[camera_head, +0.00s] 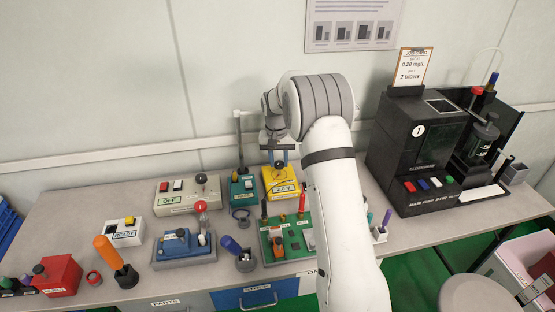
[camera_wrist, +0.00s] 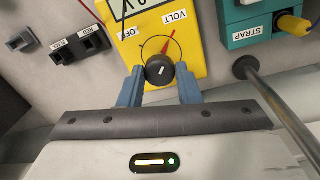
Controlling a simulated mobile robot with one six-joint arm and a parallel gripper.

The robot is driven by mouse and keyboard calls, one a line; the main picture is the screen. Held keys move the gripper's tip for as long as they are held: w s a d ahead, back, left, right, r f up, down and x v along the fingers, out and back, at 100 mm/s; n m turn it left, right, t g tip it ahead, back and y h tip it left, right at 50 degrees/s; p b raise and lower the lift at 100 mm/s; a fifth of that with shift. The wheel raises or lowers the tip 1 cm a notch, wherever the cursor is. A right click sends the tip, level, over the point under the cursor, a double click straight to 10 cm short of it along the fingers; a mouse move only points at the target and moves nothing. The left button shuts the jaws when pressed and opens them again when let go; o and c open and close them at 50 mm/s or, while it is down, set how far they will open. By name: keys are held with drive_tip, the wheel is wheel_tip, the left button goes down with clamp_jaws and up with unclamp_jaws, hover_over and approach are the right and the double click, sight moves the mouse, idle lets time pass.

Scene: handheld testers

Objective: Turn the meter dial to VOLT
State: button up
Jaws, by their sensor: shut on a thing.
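The yellow meter (camera_head: 268,184) stands near the back of the bench in the head view, with a display on its front that I cannot read surely. In the wrist view, the yellow meter (camera_wrist: 192,52) shows a VOLT label (camera_wrist: 174,18), an OFF label (camera_wrist: 128,32) and a round black dial (camera_wrist: 159,73) with a white mark. A red pointer beyond the dial slants up and right, toward the VOLT side. My gripper (camera_wrist: 160,78) has its blue fingers on either side of the dial and is shut on it. In the head view, my gripper (camera_head: 280,155) is over the meter, hiding the dial.
A teal STRAP box (camera_head: 242,188) with an upright post stands close left of the meter. A beige box (camera_head: 187,195) is further left. A green board (camera_head: 288,240) lies in front, and a large black machine (camera_head: 415,140) stands right.

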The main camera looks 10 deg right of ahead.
sight(277, 163)
drive_tip(key=shift+m, duration=0.5)
drive_tip(key=o, duration=1)
drive_tip(key=shift+c, duration=0.2)
drive_tip(key=shift+r, duration=0.1)
drive_tip(key=r, duration=0.7)
drive_tip(key=shift+a+r, duration=0.2)
drive_tip(key=shift+r, duration=0.1)
